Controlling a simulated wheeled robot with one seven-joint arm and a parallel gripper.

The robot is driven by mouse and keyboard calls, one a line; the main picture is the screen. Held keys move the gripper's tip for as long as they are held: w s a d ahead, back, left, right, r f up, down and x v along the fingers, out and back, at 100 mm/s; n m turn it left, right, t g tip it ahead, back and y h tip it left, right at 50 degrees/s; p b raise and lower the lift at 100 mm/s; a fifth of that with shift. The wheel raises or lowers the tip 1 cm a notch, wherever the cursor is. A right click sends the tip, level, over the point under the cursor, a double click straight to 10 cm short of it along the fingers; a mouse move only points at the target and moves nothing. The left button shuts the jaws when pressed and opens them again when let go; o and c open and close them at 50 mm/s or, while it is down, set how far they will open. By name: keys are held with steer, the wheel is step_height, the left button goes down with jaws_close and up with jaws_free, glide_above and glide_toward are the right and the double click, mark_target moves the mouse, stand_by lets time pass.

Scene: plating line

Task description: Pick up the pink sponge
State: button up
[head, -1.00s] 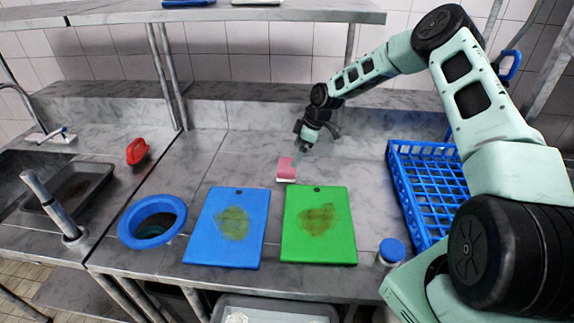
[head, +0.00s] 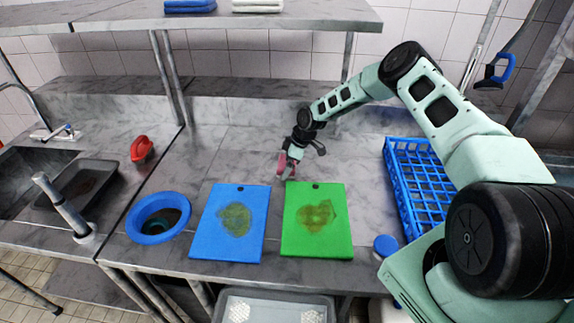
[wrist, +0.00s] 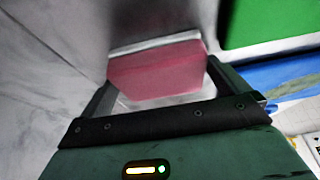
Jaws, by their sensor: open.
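The pink sponge (wrist: 158,72) sits between the two fingers of my gripper (wrist: 155,85) in the wrist view. It has a pink body and a pale layer along one side. The fingers stand apart on either side of it; whether either one touches it is not clear. In the head view my gripper (head: 289,166) is low over the steel counter, just behind the green board. There the pink sponge (head: 282,163) shows only in part, mostly hidden by the gripper.
A green board (head: 318,240) and a blue board (head: 225,250), both stained, lie in front of the gripper. A blue crate (head: 420,190) stands right. A blue-rimmed opening (head: 140,214) and a red object (head: 141,148) are left. The counter behind the boards is mostly clear.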

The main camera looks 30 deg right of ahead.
mark_target(284, 162)
steer(key=c, duration=0.9)
steer(key=shift+o, duration=0.2)
steer(key=shift+r, duration=0.2)
steer(key=shift+r+b, duration=0.85)
steer(key=shift+b, duration=0.25)
steer(key=shift+r+b, duration=0.45)
steer(key=shift+r, duration=0.1)
steer(key=s+d+b, duration=0.2)
steer(key=s+d, duration=0.1)
steer(key=d, duration=0.1)
steer(key=s+d+b, duration=0.2)
steer(key=s+d, duration=0.1)
steer(key=d, duration=0.2)
steer(key=s+d+b, duration=0.2)
steer(key=s+d, duration=0.1)
steer(key=d, duration=0.2)
steer(key=shift+s+r, duration=0.1)
steer(key=shift+s, duration=0.05)
steer(key=shift+s+d+r, duration=0.1)
steer(key=shift+s+d, duration=0.25)
steer(key=shift+d, duration=0.1)
